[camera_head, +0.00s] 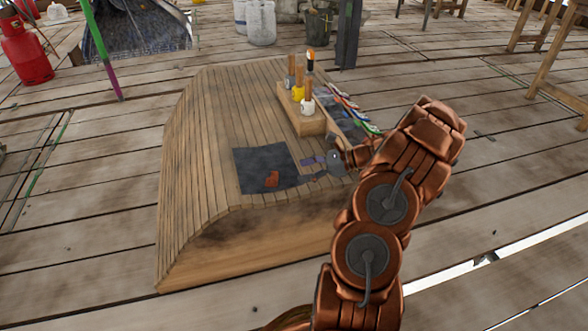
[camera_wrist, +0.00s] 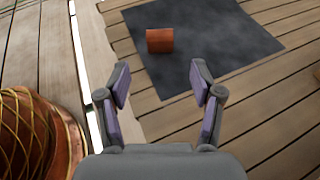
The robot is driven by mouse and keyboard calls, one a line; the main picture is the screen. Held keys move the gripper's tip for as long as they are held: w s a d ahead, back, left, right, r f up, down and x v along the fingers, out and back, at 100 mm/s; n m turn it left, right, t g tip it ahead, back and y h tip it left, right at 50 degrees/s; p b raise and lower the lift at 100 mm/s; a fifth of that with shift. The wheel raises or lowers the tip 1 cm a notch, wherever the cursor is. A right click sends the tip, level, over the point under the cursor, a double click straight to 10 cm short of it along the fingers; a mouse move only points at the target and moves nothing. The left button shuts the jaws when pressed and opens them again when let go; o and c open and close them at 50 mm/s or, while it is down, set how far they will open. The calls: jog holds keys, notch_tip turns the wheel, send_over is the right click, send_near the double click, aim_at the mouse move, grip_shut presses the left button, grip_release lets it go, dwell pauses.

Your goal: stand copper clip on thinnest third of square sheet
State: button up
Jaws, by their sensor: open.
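The square sheet (camera_head: 262,161) is dark grey and lies flat on the slatted wooden bench; it also shows in the wrist view (camera_wrist: 215,45). Differences in its thickness cannot be made out. The copper clip (camera_head: 272,179) is a small orange-brown piece on the sheet, near its front edge in the head view. In the wrist view the clip (camera_wrist: 159,41) is near the sheet's left side, ahead of the fingers. Whether it stands or lies is unclear. My gripper (camera_head: 305,171) is at the sheet's right side, open and empty, its purple-padded fingers apart in the wrist view (camera_wrist: 161,80).
A wooden block (camera_head: 301,117) holding several upright handled tools stands on the bench behind the sheet. Coloured cables (camera_head: 352,111) lie to its right. The bench top (camera_head: 203,140) left of the sheet is clear and curves down. A red gas cylinder (camera_head: 27,52) stands far left.

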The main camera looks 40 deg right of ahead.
jog(key=shift+s+d+r, duration=0.15)
jog(key=shift+s+d, duration=0.1)
jog(key=s+a+r+n+g, duration=0.2)
jog(key=a+r+n+g, duration=0.15)
jog(key=a, duration=0.55)
jog(key=s+a+r+n+g, duration=0.25)
jog(key=a+n, duration=0.25)
jog(key=a, duration=0.5)
jog(key=s+a+r+n+g, duration=0.1)
jog(key=a+r+n+g, duration=0.3)
jog(key=a, duration=0.5)
jog(key=s+a+r+n+g+h, duration=0.1)
jog(key=s+a+n+h, duration=0.1)
jog(key=s+a+n, duration=0.3)
jog(key=s+a+n+g+h, duration=0.2)
jog(key=s+n, duration=0.1)
jog(key=s, duration=0.4)
jog(key=s+d+n+h, duration=0.2)
jog(key=s+n+h, duration=0.3)
jog(key=s, duration=0.7)
jog(key=shift+s+d+r+n+h, duration=0.3)
jog(key=shift+d+n, duration=0.1)
jog(key=shift+n, duration=0.45)
